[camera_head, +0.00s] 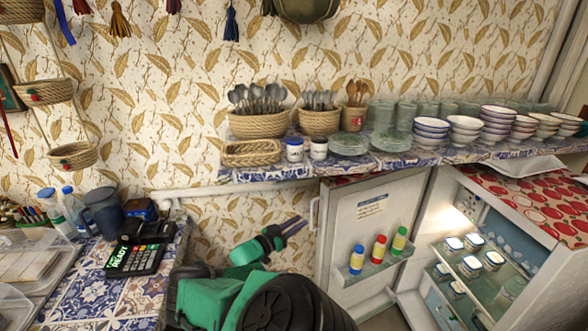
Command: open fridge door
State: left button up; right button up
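The fridge (536,209) stands at the right with its inside showing. Its white door (371,228) stands wide open, with the inner face toward me. A pale handle (313,214) shows at the door's left edge. A door shelf (372,269) holds a blue, a red and a yellow-green bottle. My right gripper is not in view.
A tiled counter (420,159) above the door bears baskets of cutlery, glasses and stacked bowls. At the left, a tiled table (82,294) holds a card terminal (137,259), bottles and a dark jug. Several jars stand on the fridge shelves.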

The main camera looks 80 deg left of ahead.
pick_arm(q)
jog(key=v, duration=0.7)
jog(key=shift+d, duration=0.1)
jog(key=w+d+f+m+g+h, duration=0.1)
jog(key=d+f+g+h, duration=0.1)
jog(key=d+f, duration=0.6)
jog(key=d+f+g+h, duration=0.2)
jog(key=d+f, duration=0.2)
jog(key=f, duration=0.8)
jog(key=w+d+f+m+g+h, duration=0.1)
jog(key=d+f+g+h, duration=0.3)
jog(key=f, duration=0.5)
jog(key=w+d+f+m+g+h, duration=0.1)
jog(key=d+f, duration=0.3)
jog(key=d, duration=0.4)
jog(key=w+d+f+m+g+h, duration=0.1)
jog(key=d+f+m, duration=0.3)
jog(key=d, duration=0.4)
jog(key=w+d+f+m+g+h, duration=0.1)
jog(key=d+f+m+g, duration=0.2)
jog(key=d+f, duration=0.2)
jog(key=d, duration=0.2)
jog(key=shift+d, duration=0.4)
